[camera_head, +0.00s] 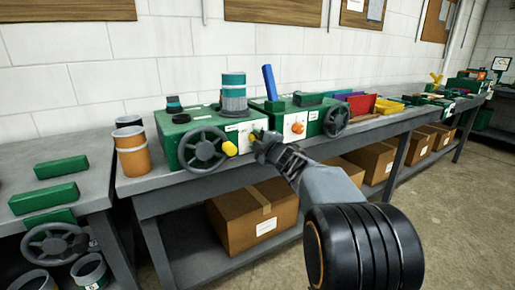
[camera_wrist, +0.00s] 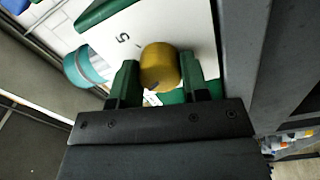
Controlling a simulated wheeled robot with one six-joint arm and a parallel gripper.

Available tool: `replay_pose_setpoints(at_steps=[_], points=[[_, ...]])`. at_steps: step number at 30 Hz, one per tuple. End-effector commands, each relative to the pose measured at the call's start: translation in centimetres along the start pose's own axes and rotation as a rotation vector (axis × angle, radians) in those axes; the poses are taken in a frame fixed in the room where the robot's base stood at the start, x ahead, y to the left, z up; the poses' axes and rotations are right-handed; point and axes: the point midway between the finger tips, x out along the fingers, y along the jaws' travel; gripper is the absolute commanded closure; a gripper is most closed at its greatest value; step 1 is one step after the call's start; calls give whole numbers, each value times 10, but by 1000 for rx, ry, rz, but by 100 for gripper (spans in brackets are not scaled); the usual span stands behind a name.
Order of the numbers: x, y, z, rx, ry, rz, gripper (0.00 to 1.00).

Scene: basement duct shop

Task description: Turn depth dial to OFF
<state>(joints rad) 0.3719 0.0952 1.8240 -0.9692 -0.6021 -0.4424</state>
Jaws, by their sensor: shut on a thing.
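A round yellow dial (camera_wrist: 158,62) sits on a white plate (camera_wrist: 195,28) in the wrist view. A numeral 5 is printed on the plate, left of the dial. My gripper (camera_wrist: 160,78) is shut on the dial, one dark green finger on each side. No OFF mark is readable, and the dial's setting cannot be told. In the head view my gripper (camera_head: 262,140) is at the right front of the left green machine (camera_head: 190,145), by its white plate (camera_head: 240,128). It mostly hides the dial there.
A second green machine with an orange-red dial (camera_head: 298,127) and another handwheel (camera_head: 336,118) is to the right. Cardboard boxes (camera_head: 252,213) sit below the bench. Floor in front is clear.

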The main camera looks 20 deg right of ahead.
Motion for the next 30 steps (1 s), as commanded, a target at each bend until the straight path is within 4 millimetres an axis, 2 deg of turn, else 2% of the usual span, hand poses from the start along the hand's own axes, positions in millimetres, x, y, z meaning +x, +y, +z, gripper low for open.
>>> replay_pose_setpoints(at_steps=[15, 30], points=[[0, -2, 0, -392, 8, -1, 82], [0, 0, 0, -517, 10, -3, 82]])
